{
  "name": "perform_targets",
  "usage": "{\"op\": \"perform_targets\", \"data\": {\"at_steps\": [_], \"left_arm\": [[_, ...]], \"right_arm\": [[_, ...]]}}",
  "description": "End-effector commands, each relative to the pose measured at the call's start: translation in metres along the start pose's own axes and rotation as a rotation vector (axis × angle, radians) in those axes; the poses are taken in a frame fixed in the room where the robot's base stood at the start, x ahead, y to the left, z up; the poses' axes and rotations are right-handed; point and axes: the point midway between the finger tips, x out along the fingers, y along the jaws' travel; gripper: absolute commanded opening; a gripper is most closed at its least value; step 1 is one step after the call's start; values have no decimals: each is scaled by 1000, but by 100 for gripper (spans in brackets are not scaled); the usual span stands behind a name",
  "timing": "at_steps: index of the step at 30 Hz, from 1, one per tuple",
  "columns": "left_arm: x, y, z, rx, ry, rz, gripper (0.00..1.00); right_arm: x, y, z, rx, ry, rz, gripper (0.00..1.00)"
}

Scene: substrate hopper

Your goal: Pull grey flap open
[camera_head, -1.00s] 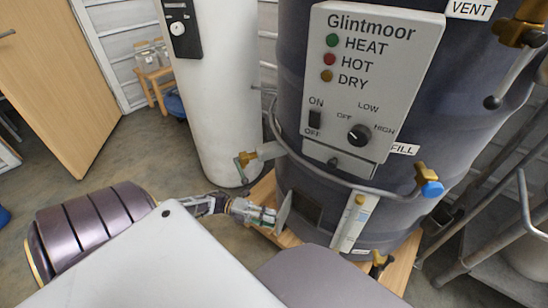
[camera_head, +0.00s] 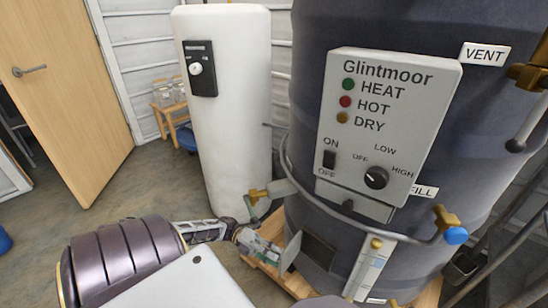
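The grey flap (camera_head: 291,252) is a thin light plate low on the front of the dark blue Glintmoor drum (camera_head: 310,130). It stands out from the drum at the left edge of a dark rectangular opening (camera_head: 319,251), so it looks swung open. My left gripper (camera_head: 272,252) is low at the left of the flap, its fingers at or close to the flap's outer face. Whether they touch it, and how far apart they are, I cannot tell. My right gripper is not in view.
A bent grey pipe with a brass valve (camera_head: 259,195) runs around the drum above the flap. A gauge strip (camera_head: 371,268) is right of the opening. A white cylinder tank (camera_head: 232,120) stands behind left. The drum rests on a wooden base (camera_head: 430,293).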

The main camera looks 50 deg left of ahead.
Motion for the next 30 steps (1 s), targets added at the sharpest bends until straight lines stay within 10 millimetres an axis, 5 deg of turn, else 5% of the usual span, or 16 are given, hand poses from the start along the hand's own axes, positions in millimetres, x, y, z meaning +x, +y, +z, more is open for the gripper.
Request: {"op": "perform_targets", "data": {"at_steps": [4, 17, 30], "left_arm": [[0, 0, 0, 0, 0, -1, 47], [-3, -1, 0, 0, 1, -3, 47], [-48, -1, 1, 1, -1, -2, 47]], "right_arm": [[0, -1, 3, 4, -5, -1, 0], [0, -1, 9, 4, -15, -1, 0], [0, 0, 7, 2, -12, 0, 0]]}}
